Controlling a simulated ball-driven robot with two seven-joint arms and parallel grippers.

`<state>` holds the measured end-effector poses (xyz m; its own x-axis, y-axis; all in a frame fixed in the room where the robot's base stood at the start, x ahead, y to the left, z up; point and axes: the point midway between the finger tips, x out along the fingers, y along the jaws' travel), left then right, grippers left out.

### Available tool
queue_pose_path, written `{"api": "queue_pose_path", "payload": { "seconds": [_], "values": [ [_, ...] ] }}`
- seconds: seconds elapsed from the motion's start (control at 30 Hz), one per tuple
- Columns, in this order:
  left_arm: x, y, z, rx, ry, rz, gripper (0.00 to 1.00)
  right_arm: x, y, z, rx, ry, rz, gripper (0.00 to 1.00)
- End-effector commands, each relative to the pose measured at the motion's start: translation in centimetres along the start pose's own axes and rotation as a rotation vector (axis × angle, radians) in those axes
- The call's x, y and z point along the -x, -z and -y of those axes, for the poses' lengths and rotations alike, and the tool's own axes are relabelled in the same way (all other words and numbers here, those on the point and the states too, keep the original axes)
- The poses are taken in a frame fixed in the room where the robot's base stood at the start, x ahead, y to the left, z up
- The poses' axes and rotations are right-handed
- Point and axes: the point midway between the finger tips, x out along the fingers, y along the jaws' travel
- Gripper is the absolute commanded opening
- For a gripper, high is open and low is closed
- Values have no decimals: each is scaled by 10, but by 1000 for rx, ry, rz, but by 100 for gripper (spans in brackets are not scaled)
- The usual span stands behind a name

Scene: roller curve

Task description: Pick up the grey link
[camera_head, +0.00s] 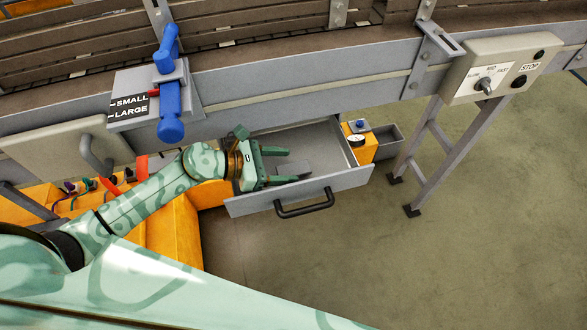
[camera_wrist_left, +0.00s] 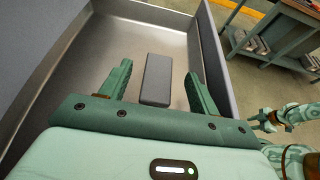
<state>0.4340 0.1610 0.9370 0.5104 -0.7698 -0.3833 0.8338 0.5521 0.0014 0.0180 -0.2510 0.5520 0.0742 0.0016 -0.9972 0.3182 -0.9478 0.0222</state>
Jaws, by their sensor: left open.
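The grey link (camera_head: 297,168) is a flat, dark grey block lying in the open drawer (camera_head: 350,181). In the left wrist view the link (camera_wrist_left: 156,82) lies on the drawer floor between my left gripper's fingers. My left gripper (camera_head: 293,165) is open and reaches over the drawer. Its two green fingers (camera_wrist_left: 158,69) are to either side of the link in the picture, with visible gaps; I cannot tell their height above it. Part of my right arm, with what looks like its gripper (camera_wrist_left: 262,120), shows small at the right of the left wrist view; its jaw state is unclear.
The drawer's front wall with a black handle (camera_head: 304,204) and its side walls surround the link. An orange box with a gauge (camera_head: 357,140) stands by the right side. The conveyor frame (camera_head: 300,79) runs above. A blue lever (camera_head: 170,95) is at the upper left.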

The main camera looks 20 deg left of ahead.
Motion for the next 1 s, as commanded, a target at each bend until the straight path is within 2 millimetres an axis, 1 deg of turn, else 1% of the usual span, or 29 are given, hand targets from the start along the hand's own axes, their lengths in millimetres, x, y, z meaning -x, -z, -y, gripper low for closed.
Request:
{"api": "queue_pose_path", "payload": {
  "seconds": [0.03,0.1,0.23,0.33,0.5,0.57,0.6,0.67,0.7,0.93,1.0],
  "values": [
    [-10,2,0,5,1,3,62,-1,0,0,0,0,1,36],
    [-22,4,0,3,0,4,62,-2,-1,0,0,0,1,36],
    [-38,4,0,2,0,3,62,-3,-1,0,0,0,2,36],
    [-42,4,0,2,1,1,62,-3,-1,0,0,0,2,36],
    [-42,4,0,1,1,1,62,-3,-1,0,-1,0,2,36],
    [-42,4,0,1,1,1,45,-3,-1,0,-1,0,2,36],
    [-42,4,0,1,0,1,34,-3,-1,0,-1,0,2,36],
    [-42,4,0,1,0,1,17,-3,-1,0,-1,-1,2,36],
    [-42,4,0,1,0,1,13,-3,-1,-1,-1,-1,2,36],
    [-41,4,0,1,0,1,13,-2,-2,-2,0,-3,2,36],
    [-40,0,0,0,0,1,13,-1,-1,-3,0,-3,2,36]
  ]
}}
